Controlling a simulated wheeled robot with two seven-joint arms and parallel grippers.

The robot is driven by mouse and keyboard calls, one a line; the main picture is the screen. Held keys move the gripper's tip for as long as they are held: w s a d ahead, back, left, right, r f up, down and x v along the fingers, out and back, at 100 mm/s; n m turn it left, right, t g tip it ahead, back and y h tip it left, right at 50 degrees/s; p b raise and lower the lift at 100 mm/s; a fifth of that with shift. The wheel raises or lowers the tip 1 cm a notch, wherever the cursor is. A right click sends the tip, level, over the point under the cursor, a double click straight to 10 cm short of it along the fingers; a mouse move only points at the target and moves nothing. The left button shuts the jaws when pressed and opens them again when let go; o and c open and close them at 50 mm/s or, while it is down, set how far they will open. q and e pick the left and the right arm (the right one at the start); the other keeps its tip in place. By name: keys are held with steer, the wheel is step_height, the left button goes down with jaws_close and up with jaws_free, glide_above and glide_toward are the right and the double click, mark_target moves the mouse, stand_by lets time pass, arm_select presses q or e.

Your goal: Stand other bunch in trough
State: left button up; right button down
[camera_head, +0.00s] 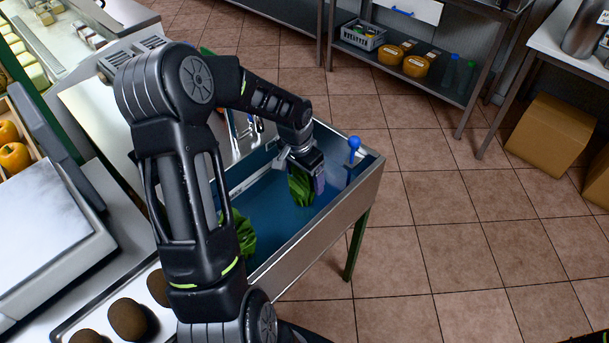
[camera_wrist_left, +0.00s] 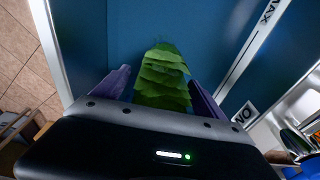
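A green leafy bunch (camera_head: 300,188) is inside the blue-lined trough (camera_head: 340,209), toward its right end. My left gripper (camera_head: 309,178) is at this bunch, low in the trough. My right gripper is not in view.
A blue knob (camera_head: 354,143) stands at the trough's far right corner. A scale with a pale top (camera_head: 50,228) and brown round items (camera_head: 127,319) are at left. A metal shelf (camera_head: 410,76) stands behind.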

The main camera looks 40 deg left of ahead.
arm_select(q)
steer(key=shift+r, duration=0.15)
steer(key=r, duration=0.4)
steer(key=s+r, duration=0.1)
steer(key=r, duration=0.7)
steer(key=shift+s, duration=0.4)
stand_by(0.3)
